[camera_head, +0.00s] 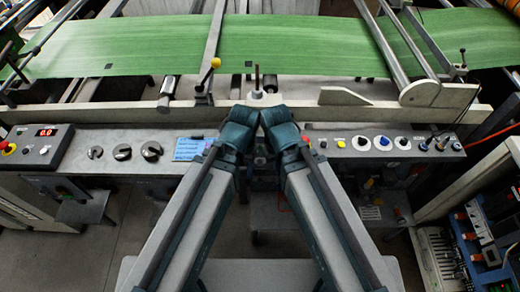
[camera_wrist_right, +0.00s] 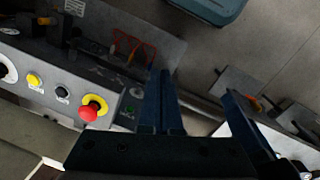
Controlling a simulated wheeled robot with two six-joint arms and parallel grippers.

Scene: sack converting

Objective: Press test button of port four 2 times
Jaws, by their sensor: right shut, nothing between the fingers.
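I cannot make out any port numbered four or its test button in either view. My right gripper (camera_wrist_right: 165,76) shows in the right wrist view with its fingers together and nothing between them. It is over a grey control panel with a red button (camera_wrist_right: 89,112) on a yellow ring, a black button (camera_wrist_right: 62,92), a yellow button (camera_wrist_right: 35,79) and a small green one (camera_wrist_right: 130,110).
A green sheet web (camera_head: 130,48) runs across the back of the machine. A left panel carries a red display (camera_head: 45,132). At the lower right stand a blue unit (camera_head: 484,240) and a white slotted unit (camera_head: 437,262). Red wires (camera_wrist_right: 128,45) lie beyond the panel.

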